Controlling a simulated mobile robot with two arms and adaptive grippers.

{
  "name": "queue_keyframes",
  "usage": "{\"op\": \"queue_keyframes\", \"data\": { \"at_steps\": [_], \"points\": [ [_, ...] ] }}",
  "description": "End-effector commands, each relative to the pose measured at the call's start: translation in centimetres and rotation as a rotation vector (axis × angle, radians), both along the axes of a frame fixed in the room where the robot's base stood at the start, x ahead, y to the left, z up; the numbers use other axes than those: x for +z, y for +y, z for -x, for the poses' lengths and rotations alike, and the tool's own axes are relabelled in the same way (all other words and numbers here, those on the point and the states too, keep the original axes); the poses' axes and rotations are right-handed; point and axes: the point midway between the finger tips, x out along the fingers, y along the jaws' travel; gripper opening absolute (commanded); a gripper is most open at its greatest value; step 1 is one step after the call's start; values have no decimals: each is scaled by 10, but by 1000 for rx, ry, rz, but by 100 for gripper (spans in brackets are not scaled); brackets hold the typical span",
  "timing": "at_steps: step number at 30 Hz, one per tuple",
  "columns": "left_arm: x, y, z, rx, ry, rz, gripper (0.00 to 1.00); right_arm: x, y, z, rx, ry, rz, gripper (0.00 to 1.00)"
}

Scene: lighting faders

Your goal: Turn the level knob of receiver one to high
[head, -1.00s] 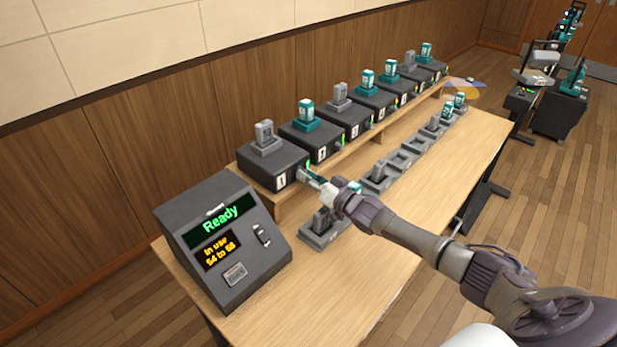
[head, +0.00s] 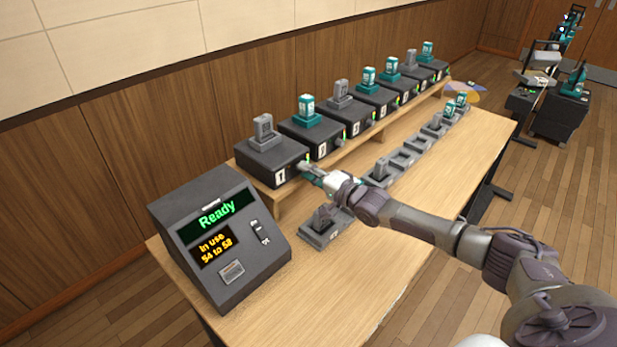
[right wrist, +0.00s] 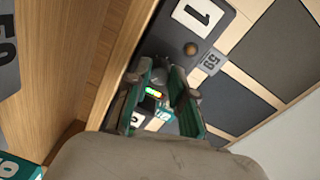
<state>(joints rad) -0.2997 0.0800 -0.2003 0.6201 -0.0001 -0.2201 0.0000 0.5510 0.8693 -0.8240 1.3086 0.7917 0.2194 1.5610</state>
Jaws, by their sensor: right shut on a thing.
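Receiver one (head: 268,165) is the nearest dark box on the raised shelf, with a white "1" plate (head: 281,176) on its front. My right gripper (head: 307,168) is at the right end of that front. In the right wrist view, the fingers (right wrist: 162,75) are closed around a dark grey part, which looks like the level knob and is mostly hidden between them. The "1" plate also shows there (right wrist: 197,16). A lit green and orange strip (right wrist: 153,92) shows between the fingers. The knob's setting cannot be read. My left gripper is out of view.
More receivers (head: 313,138) stand along the shelf. A row of charging cradles (head: 405,158) runs along the table below, one (head: 325,232) just under my right gripper. A console (head: 218,240) reading "Ready" stands at the near left. The table's front (head: 385,255) is bare.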

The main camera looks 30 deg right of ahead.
Motion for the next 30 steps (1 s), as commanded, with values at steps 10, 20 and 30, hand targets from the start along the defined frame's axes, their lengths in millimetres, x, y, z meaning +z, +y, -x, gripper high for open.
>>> {"op": "queue_keyframes", "data": {
  "at_steps": [10, 20, 30],
  "points": [
    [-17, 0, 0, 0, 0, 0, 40, -4, 0, 1, 1, 70, -181, 0],
    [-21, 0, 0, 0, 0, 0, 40, -3, 0, 1, 1, 89, -237, 0],
    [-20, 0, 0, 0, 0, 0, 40, -3, 0, 1, 0, 90, -239, 0]
  ]
}}
